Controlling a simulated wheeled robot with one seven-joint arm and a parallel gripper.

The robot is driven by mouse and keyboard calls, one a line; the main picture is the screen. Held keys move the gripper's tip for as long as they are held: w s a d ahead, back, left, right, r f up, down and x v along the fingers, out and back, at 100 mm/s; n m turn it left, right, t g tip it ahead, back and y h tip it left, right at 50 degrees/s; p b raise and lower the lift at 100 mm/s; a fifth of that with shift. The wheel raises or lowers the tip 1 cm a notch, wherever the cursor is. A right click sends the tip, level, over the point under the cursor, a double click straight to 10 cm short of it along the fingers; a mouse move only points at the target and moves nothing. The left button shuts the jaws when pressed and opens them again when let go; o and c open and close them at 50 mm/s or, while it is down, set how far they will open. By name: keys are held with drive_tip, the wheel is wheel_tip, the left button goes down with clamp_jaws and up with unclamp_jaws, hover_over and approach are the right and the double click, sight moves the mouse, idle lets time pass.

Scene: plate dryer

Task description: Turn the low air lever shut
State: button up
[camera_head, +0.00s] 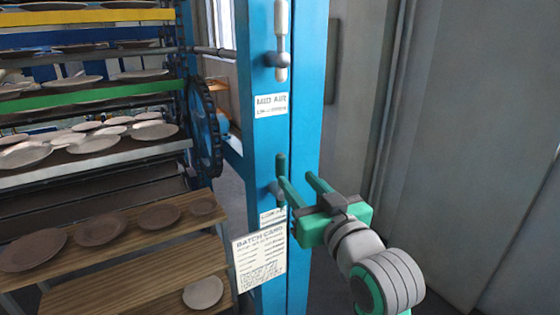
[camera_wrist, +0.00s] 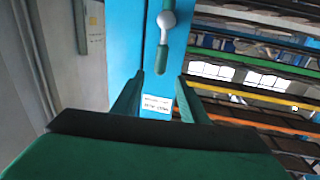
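The low air lever (camera_head: 281,166) is on the blue post, its dark green handle pointing up from a grey pivot. In the wrist view, which looks rolled over, the lever (camera_wrist: 162,56) hangs below its round pivot. My gripper (camera_head: 296,178) is open, to the right of the lever in the head view. In the wrist view the fingers of my gripper (camera_wrist: 160,75) are apart on either side of the handle's end, with gaps on both sides. I cannot tell how far the handle reaches between them. The low air label (camera_head: 271,215) is partly hidden.
A batch card (camera_head: 261,255) hangs below. Racks of plates (camera_head: 90,145) and a dark wheel (camera_head: 203,125) stand left. A grey wall (camera_head: 440,130) is right.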

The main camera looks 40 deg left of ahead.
sight(283, 162)
drive_tip(key=x, duration=1)
drive_tip(key=shift+a+r, duration=0.1)
drive_tip(key=shift+r, duration=0.15)
drive_tip(key=shift+w+a, duration=0.25)
drive_tip(key=shift+d, duration=0.1)
drive_tip(key=shift+s+a, duration=0.2)
clamp_jaws()
